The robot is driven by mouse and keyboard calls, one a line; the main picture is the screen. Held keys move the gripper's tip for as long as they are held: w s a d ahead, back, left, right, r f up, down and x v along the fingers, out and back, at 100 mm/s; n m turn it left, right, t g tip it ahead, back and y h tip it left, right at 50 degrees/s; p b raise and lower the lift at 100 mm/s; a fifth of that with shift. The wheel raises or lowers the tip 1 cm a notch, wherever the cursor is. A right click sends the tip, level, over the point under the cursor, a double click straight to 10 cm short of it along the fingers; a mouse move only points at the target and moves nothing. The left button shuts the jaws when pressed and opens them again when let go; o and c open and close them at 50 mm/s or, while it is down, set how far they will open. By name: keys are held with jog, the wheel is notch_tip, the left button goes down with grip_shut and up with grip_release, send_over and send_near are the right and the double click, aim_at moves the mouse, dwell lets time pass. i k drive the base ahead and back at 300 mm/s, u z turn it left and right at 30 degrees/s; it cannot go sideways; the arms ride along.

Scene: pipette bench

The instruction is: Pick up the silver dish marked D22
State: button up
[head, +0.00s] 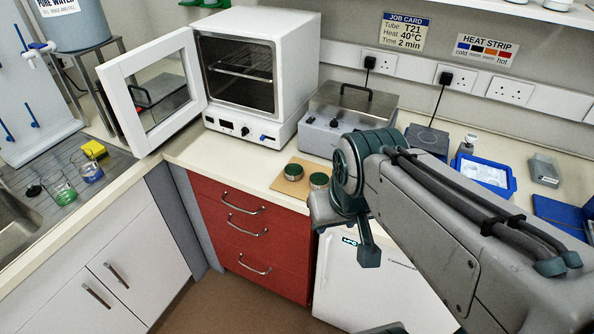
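I cannot make out a dish marked D22; no such marking is readable. Two small round containers with dark green tops and pale, metallic-looking sides, one on the left (293,172) and one on the right (318,181), sit on a tan board near the counter's front edge. I cannot tell whether either is the dish. My arm comes in from the right, and its teal and grey end hangs just right of the board, in front of the counter. I cannot make out gripper fingertips or anything held.
A white oven (255,75) stands with its door (158,90) swung open to the left. A lidded metal bath (345,118), a dark plate (427,138), a blue tray (508,186) and a grey box (543,170) stand to its right. Beakers (62,192) stand by the sink.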

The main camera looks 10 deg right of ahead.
aim_at(293, 172)
jog(key=z, duration=0.05)
jog(key=k, duration=1.3)
jog(key=u, duration=0.45)
jog(key=i, duration=0.55)
jog(key=u, duration=0.65)
jog(key=i, duration=0.75)
jog(key=z, duration=0.65)
jog(key=i, duration=0.6)
jog(key=z, duration=0.55)
